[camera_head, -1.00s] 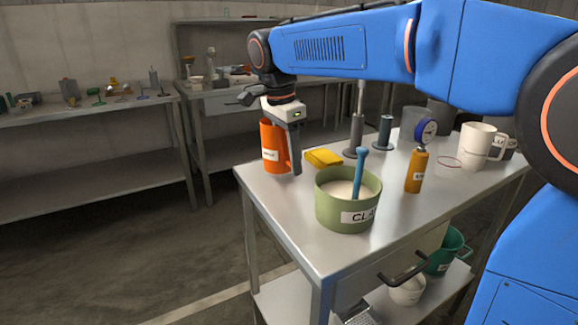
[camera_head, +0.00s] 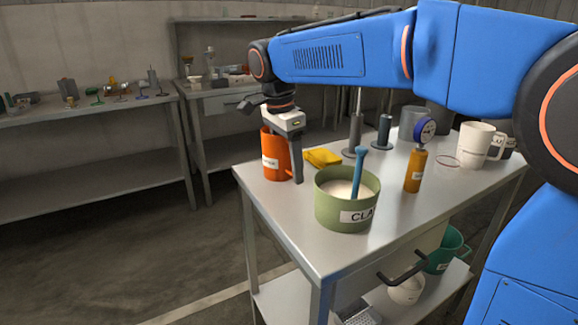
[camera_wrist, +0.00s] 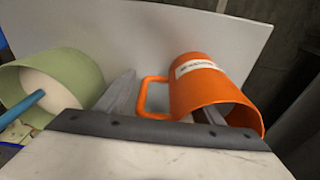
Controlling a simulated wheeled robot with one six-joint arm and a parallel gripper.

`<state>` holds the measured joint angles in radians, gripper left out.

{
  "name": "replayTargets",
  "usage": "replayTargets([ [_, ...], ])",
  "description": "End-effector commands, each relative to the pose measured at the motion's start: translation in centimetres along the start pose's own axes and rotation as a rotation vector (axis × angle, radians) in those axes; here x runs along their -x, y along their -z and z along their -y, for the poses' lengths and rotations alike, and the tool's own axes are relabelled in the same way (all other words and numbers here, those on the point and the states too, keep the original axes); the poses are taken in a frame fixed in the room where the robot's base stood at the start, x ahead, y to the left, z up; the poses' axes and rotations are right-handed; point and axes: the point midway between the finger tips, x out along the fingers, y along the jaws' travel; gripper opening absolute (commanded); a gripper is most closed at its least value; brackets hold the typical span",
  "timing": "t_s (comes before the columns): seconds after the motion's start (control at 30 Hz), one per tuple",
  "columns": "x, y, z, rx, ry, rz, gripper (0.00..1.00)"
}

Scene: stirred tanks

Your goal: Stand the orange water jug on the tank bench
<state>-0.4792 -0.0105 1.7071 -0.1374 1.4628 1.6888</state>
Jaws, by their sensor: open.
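The orange water jug (camera_head: 272,170) with a white label stands upright at the back left corner of the metal bench (camera_head: 290,225). In the wrist view the jug (camera_wrist: 196,85) shows its open mouth and its handle, which points left. My gripper (camera_head: 290,160) is over the jug, pointing down, with its jaws open. In the wrist view one finger of my gripper (camera_wrist: 165,100) is left of the handle and the other is at the jug's mouth, seemingly inside it. Whether a finger touches the jug I cannot tell.
A green tank (camera_head: 345,205) with pale contents and a blue stirring rod (camera_head: 359,172) stands close by. A yellow block (camera_head: 322,157), an orange gauge bottle (camera_head: 415,172), dark stands (camera_head: 384,135) and a white mug (camera_head: 476,145) share the bench. Another bench (camera_head: 100,185) stands behind left.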

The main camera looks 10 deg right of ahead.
Motion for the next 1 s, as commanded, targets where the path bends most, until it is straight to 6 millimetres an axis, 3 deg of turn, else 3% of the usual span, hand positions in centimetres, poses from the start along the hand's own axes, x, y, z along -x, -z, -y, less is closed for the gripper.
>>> replayTargets([
  [0.6, 10.1, 0.0, 0.1, 0.0, 0.002, 0.0, 0.61],
  [0.8, 11.6, 0.0, 0.0, 0.0, 0.001, 0.0, 0.61],
  [1.0, 11.8, 0.0, 0.0, 0.0, 0.0, 0.0, 0.61],
])
